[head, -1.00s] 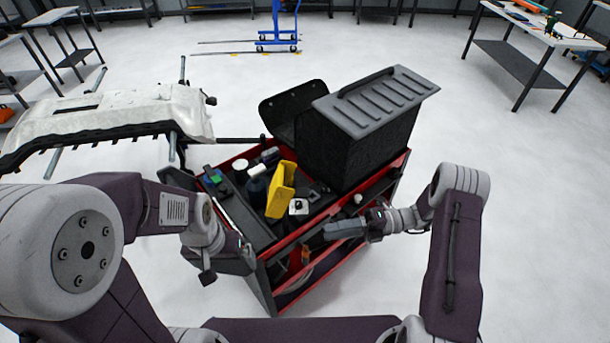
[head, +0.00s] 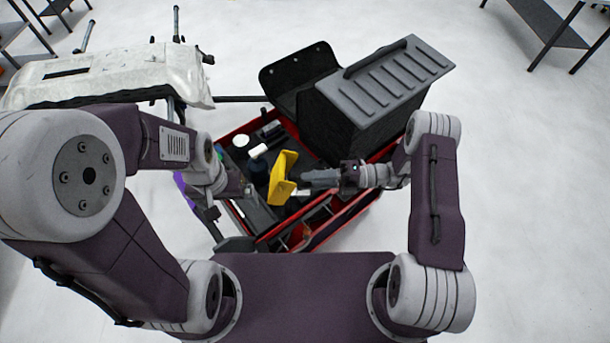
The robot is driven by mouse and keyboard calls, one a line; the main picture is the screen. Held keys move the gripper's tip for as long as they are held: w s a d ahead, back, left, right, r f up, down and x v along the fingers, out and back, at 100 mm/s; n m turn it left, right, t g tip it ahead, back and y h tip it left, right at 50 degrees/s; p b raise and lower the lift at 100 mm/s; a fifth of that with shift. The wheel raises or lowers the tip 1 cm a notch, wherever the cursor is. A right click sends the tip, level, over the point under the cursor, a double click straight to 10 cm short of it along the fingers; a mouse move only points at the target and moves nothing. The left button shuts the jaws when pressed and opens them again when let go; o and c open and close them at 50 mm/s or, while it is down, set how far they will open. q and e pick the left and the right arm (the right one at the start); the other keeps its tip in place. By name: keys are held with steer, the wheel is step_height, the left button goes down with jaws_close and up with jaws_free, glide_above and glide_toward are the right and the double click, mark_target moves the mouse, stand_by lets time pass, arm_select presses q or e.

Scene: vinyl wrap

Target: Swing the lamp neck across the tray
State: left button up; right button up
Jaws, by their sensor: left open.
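The red-edged cart (head: 318,236) stands in front of me, and its open top tray holds small tools and containers. I cannot pick out a lamp neck; my arms and the clutter hide parts of the tray. My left gripper (head: 246,192) is open above the tray's left side; its fingers are small and dark. My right gripper (head: 304,184) points left over the tray, its tip close to the right side of a yellow box-like item (head: 283,172). I cannot tell whether they touch, or whether that gripper is open or shut.
A large black case (head: 365,110) with a grey ribbed lid stands on the cart's far right, with a black panel (head: 298,88) beside it. A white bumper (head: 110,75) lies on a stand at the left.

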steer(key=shift+a, duration=0.6)
steer(key=shift+s+a+r, duration=0.1)
steer(key=shift+s+a, duration=0.15)
steer(key=shift+s, duration=0.1)
steer(key=shift+w, duration=0.1)
jaws_close()
stand_by(0.6)
